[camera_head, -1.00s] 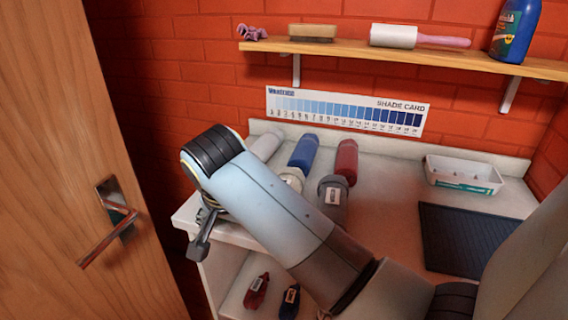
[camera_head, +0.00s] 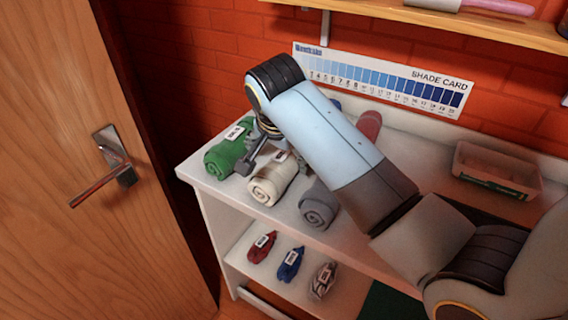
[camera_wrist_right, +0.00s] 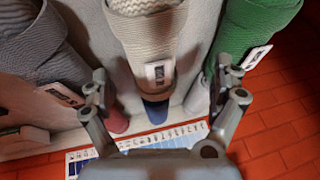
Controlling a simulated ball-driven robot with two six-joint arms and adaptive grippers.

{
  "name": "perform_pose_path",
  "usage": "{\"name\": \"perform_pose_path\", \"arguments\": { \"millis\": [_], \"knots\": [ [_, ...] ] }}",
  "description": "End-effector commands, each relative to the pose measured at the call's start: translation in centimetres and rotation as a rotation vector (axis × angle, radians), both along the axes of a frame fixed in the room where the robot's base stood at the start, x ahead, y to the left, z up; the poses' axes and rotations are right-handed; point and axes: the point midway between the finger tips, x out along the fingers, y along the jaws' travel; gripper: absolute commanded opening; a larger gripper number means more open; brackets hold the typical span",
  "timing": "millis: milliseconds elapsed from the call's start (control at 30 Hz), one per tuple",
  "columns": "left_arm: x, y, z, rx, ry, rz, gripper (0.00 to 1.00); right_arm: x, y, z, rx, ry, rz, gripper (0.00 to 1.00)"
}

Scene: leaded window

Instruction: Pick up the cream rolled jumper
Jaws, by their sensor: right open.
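The cream rolled jumper (camera_head: 268,186) lies on the white counter between a green roll (camera_head: 226,158) and a grey roll (camera_head: 318,206), with a small label on it. In the right wrist view the cream jumper (camera_wrist_right: 148,45) shows large, reaching down between the two fingers. My right gripper (camera_head: 257,160) is open and empty at the green and cream rolls, partly hidden by its own arm. In the wrist view its fingers (camera_wrist_right: 160,78) stand on either side of the cream jumper. I cannot tell whether they touch it. My left gripper is not in view.
A red roll (camera_head: 369,124) lies behind my arm. Small labelled bundles, such as the blue one (camera_head: 290,264), sit on the shelf below. A wooden door (camera_head: 60,220) is at the left and a wall shelf (camera_head: 470,24) above.

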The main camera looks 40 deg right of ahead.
Motion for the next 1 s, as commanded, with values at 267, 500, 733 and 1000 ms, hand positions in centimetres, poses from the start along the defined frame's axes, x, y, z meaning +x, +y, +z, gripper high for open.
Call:
{"name": "perform_pose_path", "arguments": {
  "millis": [267, 500, 733, 1000],
  "knots": [
    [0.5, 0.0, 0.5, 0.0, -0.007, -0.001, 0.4, 0.5, -1.1, -2.8, -0.003, 0.004, -0.001, 0.96],
    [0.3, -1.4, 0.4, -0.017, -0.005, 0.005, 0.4, 1.4, -1.8, -5.3, -0.001, 0.0, -0.001, 0.96],
    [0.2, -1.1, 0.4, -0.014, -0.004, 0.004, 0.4, 1.5, -1.9, -5.4, -0.001, 0.0, 0.0, 0.95],
    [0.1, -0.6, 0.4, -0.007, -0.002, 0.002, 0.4, 1.4, -1.8, -5.4, -0.001, 0.0, -0.001, 0.6]
  ]
}}
